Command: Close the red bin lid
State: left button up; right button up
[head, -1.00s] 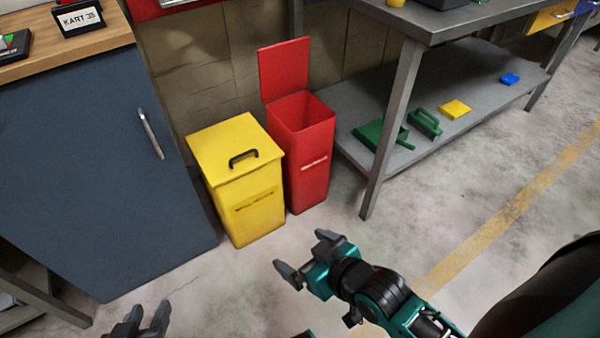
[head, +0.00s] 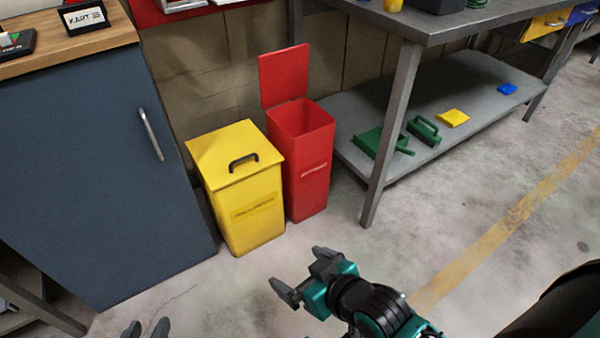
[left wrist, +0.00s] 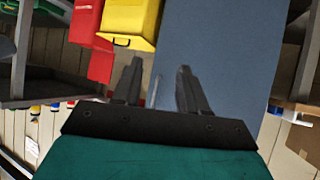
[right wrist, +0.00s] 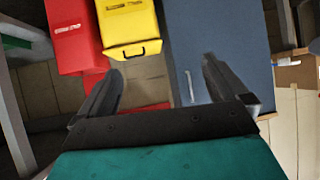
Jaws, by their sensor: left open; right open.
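The red bin (head: 310,185) stands against the wall in the head view. Its red lid (head: 284,76) is upright at the back, so the bin is open. The red bin also shows in the left wrist view (left wrist: 86,22) and the right wrist view (right wrist: 73,38). My right gripper (head: 300,270) is open and empty, in front of the bins and apart from them. My left gripper (head: 146,328) is open and empty at the bottom edge of the head view, mostly cut off. Both grippers' spread fingers show in their wrist views.
A yellow bin (head: 245,215) with a closed, black-handled lid stands directly left of the red bin. A blue-grey cabinet (head: 90,170) is further left. A metal workbench (head: 392,130) with a low shelf stands to the right. The floor in front of the bins is clear.

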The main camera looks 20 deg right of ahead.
aim_at(283, 74)
jog(key=i+l+z, duration=0.1)
jog(key=z, duration=0.25)
jog(key=i+l+z, duration=0.1)
jog(key=z, duration=0.25)
jog(key=i+z, duration=0.15)
jog(key=z, duration=0.2)
